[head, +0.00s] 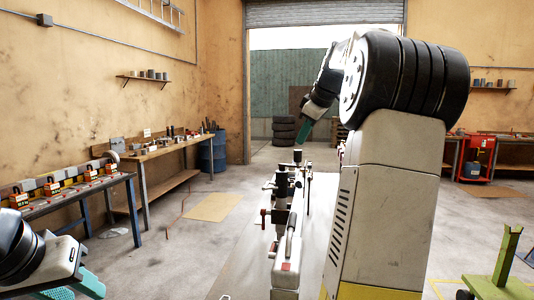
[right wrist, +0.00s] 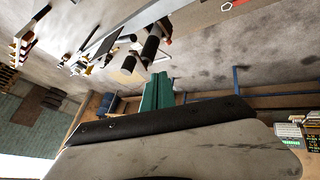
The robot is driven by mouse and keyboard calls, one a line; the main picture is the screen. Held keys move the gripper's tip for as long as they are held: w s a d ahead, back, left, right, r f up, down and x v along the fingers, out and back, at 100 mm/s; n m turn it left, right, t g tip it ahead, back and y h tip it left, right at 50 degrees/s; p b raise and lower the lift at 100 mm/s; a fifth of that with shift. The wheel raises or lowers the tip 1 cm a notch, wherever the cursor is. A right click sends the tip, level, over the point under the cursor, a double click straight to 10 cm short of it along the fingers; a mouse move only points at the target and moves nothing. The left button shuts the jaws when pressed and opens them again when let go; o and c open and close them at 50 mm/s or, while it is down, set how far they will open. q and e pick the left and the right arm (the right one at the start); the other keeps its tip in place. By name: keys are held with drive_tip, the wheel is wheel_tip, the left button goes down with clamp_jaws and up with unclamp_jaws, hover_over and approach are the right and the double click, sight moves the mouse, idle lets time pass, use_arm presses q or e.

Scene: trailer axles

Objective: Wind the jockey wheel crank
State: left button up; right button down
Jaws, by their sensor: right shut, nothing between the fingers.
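The trailer's front end, with an upright dark jockey wheel post (head: 282,187), stands in the middle of the head view. A thin upright rod with a dark knob (head: 298,156) rises beside it. I cannot tell surely which part is the crank. My right gripper (head: 304,132) is shut and empty, pointing down above the post and apart from it. In the right wrist view its green fingers (right wrist: 157,90) are together, with dark cylindrical trailer parts (right wrist: 150,48) beyond. My left gripper (head: 75,288) is at the bottom left, partly cut off, its teal fingers apart, far from the trailer.
A bench with red-labelled items (head: 88,190) stands at the left, a wooden workbench (head: 160,150) behind it. A blue barrel (head: 213,152) and stacked tyres (head: 284,131) are farther back. A green stand (head: 503,270) is at the lower right. Floor left of the trailer is mostly clear.

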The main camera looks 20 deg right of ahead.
sight(299, 153)
drive_tip(key=shift+n+h, duration=0.4)
drive_tip(key=shift+n, duration=0.3)
drive_tip(key=w+d+f, duration=0.1)
drive_tip(key=w+f, duration=0.1)
drive_tip(key=w, duration=0.1)
drive_tip(key=w+d+f, duration=0.1)
drive_tip(key=w+f, duration=0.1)
drive_tip(key=f, duration=0.1)
drive_tip(key=w+d+f, duration=0.1)
drive_tip(key=w+f, duration=0.1)
drive_tip(key=w, duration=0.1)
drive_tip(key=shift+w+f, duration=0.15)
drive_tip(key=shift+w, duration=0.15)
drive_tip(key=shift+w+d, duration=0.2)
drive_tip(key=shift+w, duration=0.15)
drive_tip(key=shift+d, duration=0.2)
